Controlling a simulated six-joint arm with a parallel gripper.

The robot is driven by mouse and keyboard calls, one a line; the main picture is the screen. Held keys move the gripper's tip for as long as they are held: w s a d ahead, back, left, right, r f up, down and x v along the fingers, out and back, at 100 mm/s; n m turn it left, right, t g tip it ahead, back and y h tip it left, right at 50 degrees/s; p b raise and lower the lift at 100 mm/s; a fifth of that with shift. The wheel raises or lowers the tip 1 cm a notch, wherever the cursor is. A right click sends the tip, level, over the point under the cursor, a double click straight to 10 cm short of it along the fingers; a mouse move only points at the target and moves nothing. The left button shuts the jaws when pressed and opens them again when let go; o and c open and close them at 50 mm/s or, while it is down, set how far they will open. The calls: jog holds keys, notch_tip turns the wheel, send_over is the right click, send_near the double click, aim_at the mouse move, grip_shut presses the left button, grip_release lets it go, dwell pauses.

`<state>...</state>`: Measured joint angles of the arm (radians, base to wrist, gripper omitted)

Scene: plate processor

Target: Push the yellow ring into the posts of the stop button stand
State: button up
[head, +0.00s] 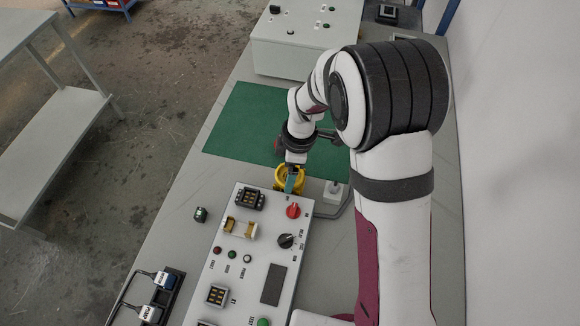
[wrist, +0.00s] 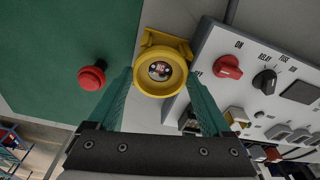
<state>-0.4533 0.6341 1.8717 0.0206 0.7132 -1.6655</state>
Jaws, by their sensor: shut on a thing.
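The yellow ring (wrist: 160,90) is between the two teal fingers of my gripper (wrist: 160,76) in the wrist view, and the fingers are shut on it. A dark round face with a small label shows inside the ring. A yellow block (wrist: 164,38) shows directly behind the ring; I cannot tell whether it is the stop button stand, and no posts are visible. In the head view the ring and block appear as one yellow patch (head: 280,180) by my gripper (head: 290,184), at the panel's far end. A red mushroom button (wrist: 91,78) is over the green mat, apart from the ring.
The white control panel (head: 232,262) with knobs and switches lies close beside my gripper. The green mat (head: 240,115) is mostly clear. A grey box (head: 300,55) stands beyond it. A small white switch box (head: 335,190) is just right of my gripper.

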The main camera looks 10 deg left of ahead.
jog(key=shift+f, duration=0.15)
jog(key=o, duration=1.1)
notch_tip(320, 180, up, 16)
jog(key=d, duration=0.2)
jog(key=s+d+r+m, duration=0.3)
jog(key=s+d+m, duration=0.5)
jog(key=m, duration=0.2)
jog(key=s+d+f+m, duration=0.1)
jog(key=s+d+m, duration=0.2)
jog(key=s+m, duration=0.4)
jog(key=s+d+f+m, duration=0.1)
jog(key=s+d+m, duration=0.2)
jog(key=s+m, duration=0.4)
jog(key=shift+d+m, duration=0.25)
jog(key=shift+m, duration=0.65)
